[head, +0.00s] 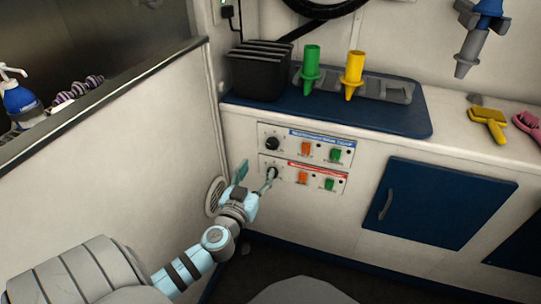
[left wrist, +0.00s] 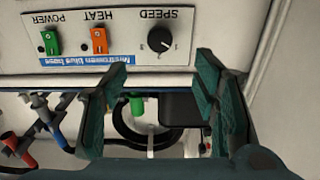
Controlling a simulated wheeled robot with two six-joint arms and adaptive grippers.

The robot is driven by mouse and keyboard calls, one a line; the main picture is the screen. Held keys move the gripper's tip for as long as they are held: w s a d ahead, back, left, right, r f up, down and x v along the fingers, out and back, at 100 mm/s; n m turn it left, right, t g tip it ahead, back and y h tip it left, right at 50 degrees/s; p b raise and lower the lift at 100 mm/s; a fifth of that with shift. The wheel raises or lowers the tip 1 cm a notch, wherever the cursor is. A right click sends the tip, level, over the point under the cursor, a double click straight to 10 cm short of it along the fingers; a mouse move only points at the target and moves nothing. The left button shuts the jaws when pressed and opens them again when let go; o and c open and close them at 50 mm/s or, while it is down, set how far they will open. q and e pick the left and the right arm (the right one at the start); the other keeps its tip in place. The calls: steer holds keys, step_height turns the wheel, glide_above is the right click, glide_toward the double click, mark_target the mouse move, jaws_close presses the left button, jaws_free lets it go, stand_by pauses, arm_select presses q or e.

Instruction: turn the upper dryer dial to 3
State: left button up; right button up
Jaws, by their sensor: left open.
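The upper dryer panel (head: 318,146) has a blue label strip, a black dial (head: 272,143) at its left, and an orange and a green switch. My left gripper (head: 255,175) is open and empty, below and left of the upper dial in the head view. In the wrist view its fingertips (left wrist: 162,68) are apart from the dial. My right gripper is out of view.
A blue counter mat (head: 390,122) above the panels holds a black box (head: 262,72) and a grey holder with green (head: 311,68) and yellow (head: 353,75) nozzles. A blue cabinet door (head: 430,205) is at right. A white partition (head: 110,150) stands close on the left.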

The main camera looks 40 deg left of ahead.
mark_target(271, 146)
arm_select(q)
steer(key=x, duration=1.1)
steer(key=shift+w+a, duration=0.1)
steer(key=shift+w, duration=0.3)
steer(key=c, duration=1.2)
